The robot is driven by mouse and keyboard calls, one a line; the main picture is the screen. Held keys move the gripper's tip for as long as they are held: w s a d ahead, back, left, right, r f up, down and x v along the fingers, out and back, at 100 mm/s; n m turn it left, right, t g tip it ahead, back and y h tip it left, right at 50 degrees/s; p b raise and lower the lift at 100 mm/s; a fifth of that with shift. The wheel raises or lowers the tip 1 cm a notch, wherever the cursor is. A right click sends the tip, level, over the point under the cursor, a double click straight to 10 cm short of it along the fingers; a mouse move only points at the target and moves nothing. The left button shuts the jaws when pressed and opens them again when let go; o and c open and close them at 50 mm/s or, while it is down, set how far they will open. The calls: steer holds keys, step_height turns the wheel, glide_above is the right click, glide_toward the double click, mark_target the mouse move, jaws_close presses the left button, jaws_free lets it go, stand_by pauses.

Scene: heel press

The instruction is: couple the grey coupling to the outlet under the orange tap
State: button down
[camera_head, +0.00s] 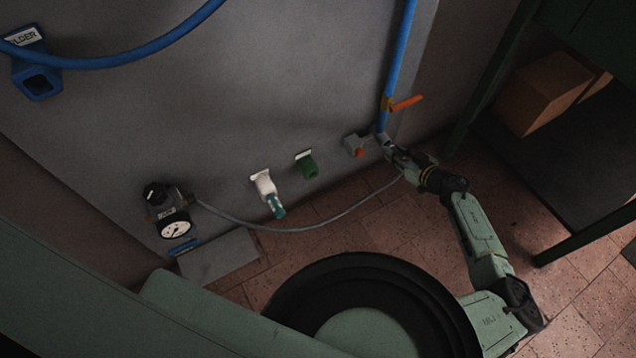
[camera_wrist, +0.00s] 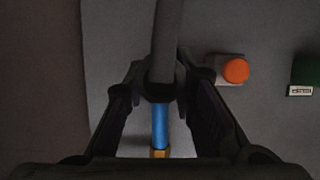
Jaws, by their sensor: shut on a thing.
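My gripper (camera_head: 390,149) is at the wall below the orange tap (camera_head: 406,103). In the wrist view its two fingers (camera_wrist: 162,92) are closed around the dark grey coupling (camera_wrist: 160,88), and a grey hose (camera_wrist: 166,40) runs up from it. In the head view this hose (camera_head: 320,223) runs from the gauge unit to my gripper. The blue pipe (camera_head: 399,55) comes down to the tap and on to the outlet end (camera_head: 382,137), right by my gripper. In the wrist view the pipe (camera_wrist: 160,128) lines up behind the coupling. I cannot tell whether coupling and outlet touch.
A grey box with an orange button (camera_head: 355,146) sits just left of the outlet. A green fitting (camera_head: 308,165) and a white one (camera_head: 265,187) are further left. The gauge unit (camera_head: 173,222) is at lower left. A blue holder (camera_head: 37,78) hangs upper left.

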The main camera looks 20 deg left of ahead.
steer(key=shift+w+a, duration=0.55)
steer(key=shift+a, duration=0.1)
steer(key=shift+w+a+r+b, duration=0.15)
steer(key=shift+a+b, duration=0.1)
steer(key=shift+b, duration=0.05)
stand_by(0.4)
steer(key=shift+a, duration=0.2)
stand_by(0.4)
steer(key=c, duration=1.7)
jaws_free()
steer(key=shift+r, duration=0.1)
steer(key=o, duration=0.5)
steer(key=shift+a, duration=0.15)
steer(key=shift+c, duration=0.2)
steer(key=shift+d+f, duration=0.2)
steer(key=shift+d, duration=0.05)
steer(key=shift+d, duration=0.1)
